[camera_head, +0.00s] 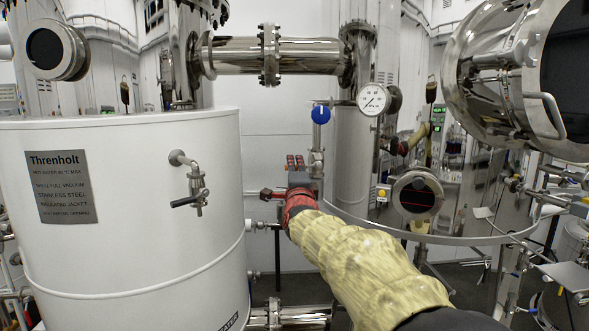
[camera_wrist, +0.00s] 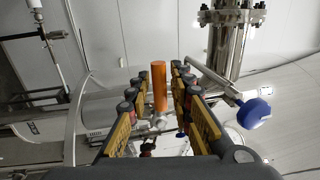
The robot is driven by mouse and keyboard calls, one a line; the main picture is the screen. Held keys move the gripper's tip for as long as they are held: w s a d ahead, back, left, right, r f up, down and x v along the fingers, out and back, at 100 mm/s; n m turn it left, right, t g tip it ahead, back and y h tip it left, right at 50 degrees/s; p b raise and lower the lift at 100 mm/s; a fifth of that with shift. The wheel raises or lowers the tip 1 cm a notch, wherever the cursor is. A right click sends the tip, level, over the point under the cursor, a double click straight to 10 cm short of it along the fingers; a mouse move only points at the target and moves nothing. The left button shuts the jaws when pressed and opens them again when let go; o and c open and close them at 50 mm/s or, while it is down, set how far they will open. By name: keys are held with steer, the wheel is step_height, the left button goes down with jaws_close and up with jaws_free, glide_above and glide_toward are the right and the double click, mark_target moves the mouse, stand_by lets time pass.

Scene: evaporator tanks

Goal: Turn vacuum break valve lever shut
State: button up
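An orange lever (camera_wrist: 159,85) stands between the fingers of my gripper (camera_wrist: 159,78) in the wrist view, with a small metal fitting at its near end. The fingers are spread on both sides of it, with a visible gap on each side. In the head view my gripper (camera_head: 296,163) is beside the vertical pipe between the two tanks, and the orange lever cannot be made out there. A blue round knob (camera_head: 321,114) tops a pipe just above my gripper; a blue handle also shows in the wrist view (camera_wrist: 255,112). No label marks the vacuum break valve.
A white Threnholt tank (camera_head: 125,245) with a black-handled tap (camera_head: 189,199) stands left. A pressure gauge (camera_head: 372,99) and a second tank (camera_head: 347,150) are behind my arm. A flanged steel pipe (camera_head: 240,55) crosses above. A large steel vessel (camera_head: 480,75) overhangs at right.

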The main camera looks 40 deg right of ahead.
steer(key=shift+o, duration=0.5)
steer(key=shift+s+a, duration=0.15)
steer(key=shift+s, duration=0.1)
steer(key=v, duration=1.1)
steer(key=shift+s, duration=0.2)
steer(key=shift+f, duration=0.1)
steer(key=shift+a, duration=0.1)
